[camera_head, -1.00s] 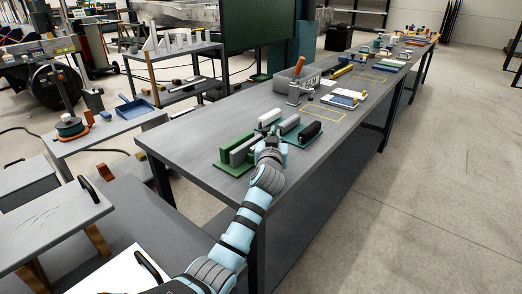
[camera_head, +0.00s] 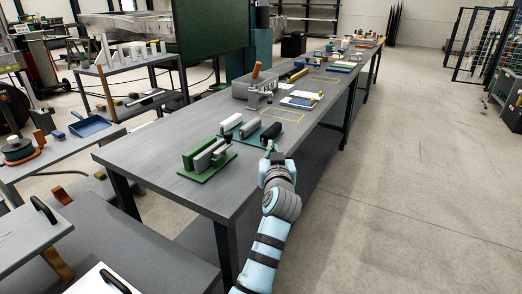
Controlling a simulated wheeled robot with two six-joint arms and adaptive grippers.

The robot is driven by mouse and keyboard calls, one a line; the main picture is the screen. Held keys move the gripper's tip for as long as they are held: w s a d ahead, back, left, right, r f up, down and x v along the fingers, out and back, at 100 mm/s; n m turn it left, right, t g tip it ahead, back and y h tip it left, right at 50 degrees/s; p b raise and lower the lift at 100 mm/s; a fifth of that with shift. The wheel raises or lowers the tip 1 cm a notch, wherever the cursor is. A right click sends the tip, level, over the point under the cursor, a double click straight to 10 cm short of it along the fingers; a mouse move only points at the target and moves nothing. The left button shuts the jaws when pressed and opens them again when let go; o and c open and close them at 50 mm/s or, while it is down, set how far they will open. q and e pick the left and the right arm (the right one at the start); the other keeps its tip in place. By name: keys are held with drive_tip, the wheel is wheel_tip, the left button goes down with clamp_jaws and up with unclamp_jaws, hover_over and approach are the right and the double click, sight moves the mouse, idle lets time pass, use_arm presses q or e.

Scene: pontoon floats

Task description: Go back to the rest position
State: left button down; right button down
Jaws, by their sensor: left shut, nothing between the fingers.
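My left gripper (camera_head: 271,152) is at the right edge of the long grey workbench (camera_head: 165,158), seen from behind at the end of my light blue and black arm. It is shut and holds nothing. In front of it are a green holder (camera_head: 190,172) with upright green and grey bars, and a teal base (camera_head: 238,138) carrying a grey bar (camera_head: 250,128) and a black bar (camera_head: 270,133). The gripper overlaps the near end of the black bar in the picture; I cannot tell whether they touch. My right gripper is not in view.
A grey bin (camera_head: 243,90) with an orange-handled tool (camera_head: 256,70) stands farther back on the bench. A yellow outline (camera_head: 283,114) marks a bare patch. A side table with a blue dustpan-like tray (camera_head: 90,125) is at the left. Open concrete floor (camera_head: 420,200) lies to the right.

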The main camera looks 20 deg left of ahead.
use_arm(q)
drive_tip(key=shift+s+d, duration=0.1)
drive_tip(key=shift+d, duration=0.2)
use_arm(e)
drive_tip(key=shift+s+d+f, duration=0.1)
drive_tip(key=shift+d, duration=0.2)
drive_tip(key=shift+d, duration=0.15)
